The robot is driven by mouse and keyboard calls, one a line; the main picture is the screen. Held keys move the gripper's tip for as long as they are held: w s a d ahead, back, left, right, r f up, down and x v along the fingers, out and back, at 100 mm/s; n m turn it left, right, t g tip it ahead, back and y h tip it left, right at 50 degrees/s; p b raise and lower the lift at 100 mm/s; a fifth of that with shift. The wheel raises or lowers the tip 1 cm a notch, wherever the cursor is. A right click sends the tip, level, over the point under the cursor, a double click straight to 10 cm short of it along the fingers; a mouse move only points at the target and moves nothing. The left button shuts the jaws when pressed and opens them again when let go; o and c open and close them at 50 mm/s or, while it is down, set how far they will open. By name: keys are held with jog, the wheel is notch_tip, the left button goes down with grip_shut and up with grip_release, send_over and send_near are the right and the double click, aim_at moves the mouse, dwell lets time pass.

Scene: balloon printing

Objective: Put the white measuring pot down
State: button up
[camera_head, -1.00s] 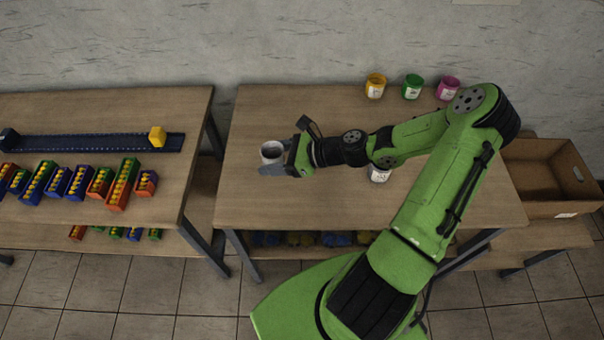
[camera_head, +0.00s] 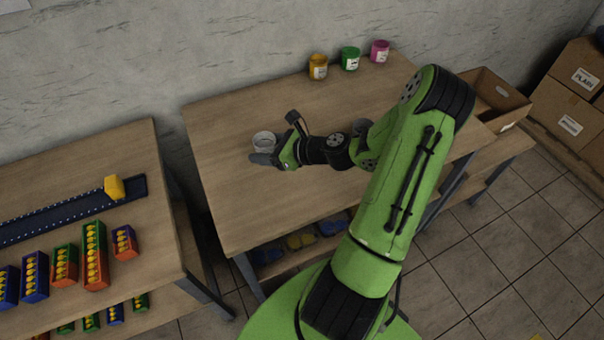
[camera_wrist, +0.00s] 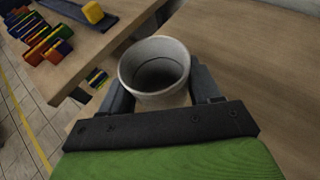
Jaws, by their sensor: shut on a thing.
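The white measuring pot (camera_head: 264,141) is between the fingers of my gripper (camera_head: 268,155), over the left part of the middle table (camera_head: 225,200). In the wrist view the pot (camera_wrist: 155,70) is upright, with its round open mouth facing the camera and a dark inside. The fingers of my gripper (camera_wrist: 155,95) are shut on its two sides. I cannot tell whether the pot's base touches the table top, as its lower part is hidden.
Yellow (camera_head: 318,67), green (camera_head: 350,58) and magenta (camera_head: 380,51) paint pots stand at the table's back edge. A left table holds a dark rail (camera_head: 70,213) and several coloured boxes. An open cardboard box (camera_head: 490,95) is at the right.

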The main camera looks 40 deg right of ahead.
jog(key=s+d+f+m+t+h+b, duration=0.1)
jog(key=d+m+h+b, duration=0.15)
jog(key=d, duration=0.35)
jog(key=s+d+m+h+b, duration=0.2)
jog(key=d+h+b, duration=0.1)
jog(key=d+b, duration=0.15)
jog(key=shift+m, duration=0.25)
jog(key=f+b, duration=0.1)
jog(key=f, duration=0.2)
jog(key=f+b, duration=0.1)
jog(key=f, duration=0.2)
jog(key=d+f+b, duration=0.1)
jog(key=f, duration=0.3)
jog(key=shift+w, duration=0.15)
jog(key=shift+r, duration=0.2)
jog(key=o, duration=1.1)
jog(key=shift+f, duration=0.1)
